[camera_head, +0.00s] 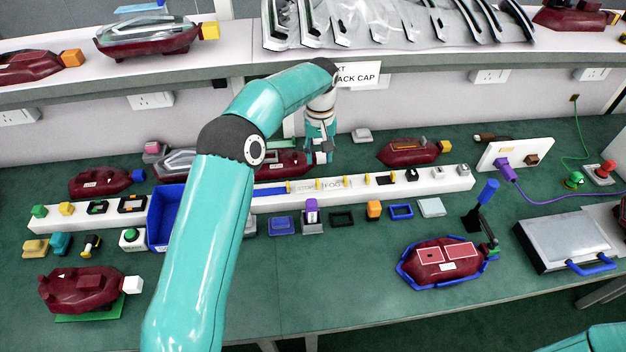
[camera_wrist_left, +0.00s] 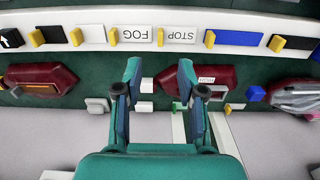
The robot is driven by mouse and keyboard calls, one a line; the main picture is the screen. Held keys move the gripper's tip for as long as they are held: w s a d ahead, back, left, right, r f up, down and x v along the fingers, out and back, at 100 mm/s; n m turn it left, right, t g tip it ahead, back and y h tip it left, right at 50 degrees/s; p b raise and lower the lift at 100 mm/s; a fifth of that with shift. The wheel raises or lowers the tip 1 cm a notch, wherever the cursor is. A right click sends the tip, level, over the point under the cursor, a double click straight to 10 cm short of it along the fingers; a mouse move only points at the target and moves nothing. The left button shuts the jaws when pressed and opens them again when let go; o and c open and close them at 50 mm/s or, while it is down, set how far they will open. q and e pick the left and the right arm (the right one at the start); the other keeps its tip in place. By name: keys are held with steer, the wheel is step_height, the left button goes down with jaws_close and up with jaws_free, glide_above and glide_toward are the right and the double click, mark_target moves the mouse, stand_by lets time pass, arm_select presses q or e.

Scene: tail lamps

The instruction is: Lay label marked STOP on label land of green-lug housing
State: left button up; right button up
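The STOP label (camera_head: 305,188) is a small white plate between yellow tabs on the white rail, beside the FOG label (camera_head: 332,185). Both also show in the left wrist view, STOP (camera_wrist_left: 178,35) and FOG (camera_wrist_left: 131,35). My left gripper (camera_head: 320,158) is above the table behind the rail; its two fingers (camera_wrist_left: 160,75) are apart with nothing held. A dark red housing (camera_head: 440,258) sits in a blue cradle at the right, with red-outlined lands on top and what looks like a green lug (camera_head: 490,250) at its right end. My right gripper is out of view.
The white rail (camera_head: 458,183) crosses the table, with a blue bin (camera_head: 158,220) at its left part. Another dark red housing (camera_wrist_left: 208,78) lies close to my left fingers. A blue-handled clamp (camera_head: 487,192) stands behind the cradle. A grey case (camera_head: 565,240) is to its right.

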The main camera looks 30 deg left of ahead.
arm_select(q)
steer(key=p, duration=0.1)
glide_above(318, 184)
steer(key=f, duration=0.6)
steer(key=shift+a+f, duration=0.2)
steer(key=shift+a, duration=0.1)
steer(key=shift+s+d+f+p, duration=0.1)
steer(key=shift+d+f+p, duration=0.05)
steer(key=shift+f+p, duration=0.4)
steer(key=f, duration=0.1)
steer(key=f+p, duration=0.1)
steer(key=f, duration=0.1)
steer(key=shift+d+f, duration=0.2)
steer(key=shift+d, duration=0.05)
steer(key=shift+f, duration=0.4)
steer(key=shift+c, duration=0.3)
jaws_close()
